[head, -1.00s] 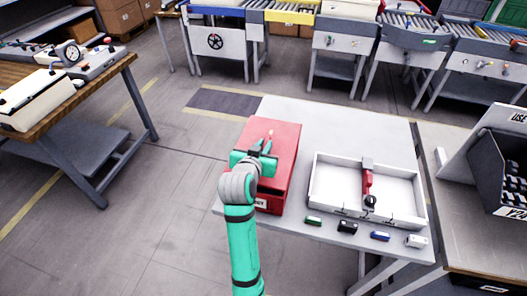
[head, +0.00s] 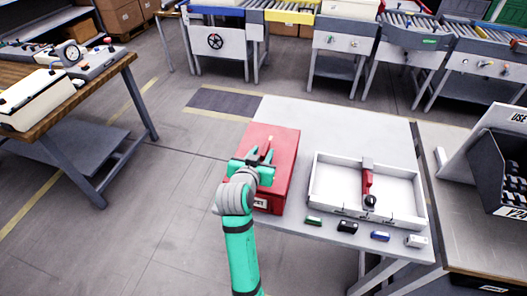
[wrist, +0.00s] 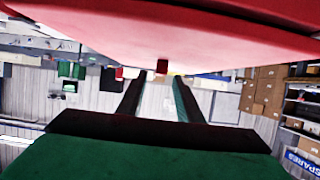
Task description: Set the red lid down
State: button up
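The red lid (head: 283,145) is the broad top of a red box on the left part of the grey table; it looks level and seated on the box. My gripper (head: 265,156) is over its near left part, fingers pointing away from me. A slim upright red piece shows by the fingertips. In the wrist view the lid's red surface (wrist: 165,38) spans the top, with a small red tab hanging at its edge. The two fingers (wrist: 161,82) stand apart with a clear gap, the tab appearing beyond their tips. Whether anything touches the lid cannot be told.
A white tray (head: 321,188) with a red-handled tool (head: 367,182) stands to the right. Several small coloured blocks (head: 347,227) line the near table edge. The table behind the box (head: 345,125) is clear. A dark bin (head: 505,165) stands at far right.

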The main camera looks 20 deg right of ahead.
jog(key=v, duration=1)
